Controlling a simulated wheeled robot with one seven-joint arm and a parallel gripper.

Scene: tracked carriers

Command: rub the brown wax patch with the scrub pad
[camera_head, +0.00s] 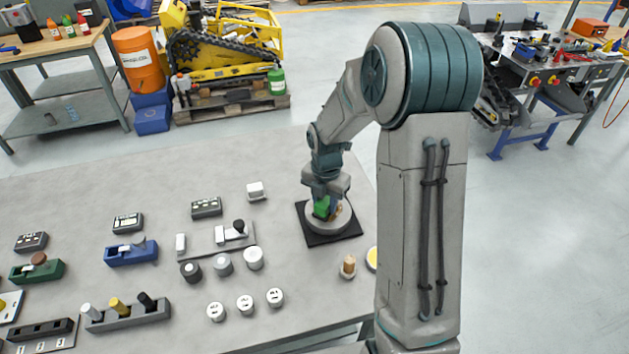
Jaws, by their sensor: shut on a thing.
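My gripper (325,203) is low over a grey round plate (342,226) near the right side of the table. It is shut on a green scrub pad (321,208). The plate lies on a black square base (315,237). A small brown spot, seemingly the wax patch (338,210), shows just right of the pad, partly hidden by my gripper. I cannot tell whether the pad touches the patch or the plate.
The grey table (90,185) carries several small blocks and fixtures left of the plate. A white block (256,190) stands nearest. A brown-topped piece (348,266) and a partly hidden yellow disc (372,258) are in front. The table's back left is clear.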

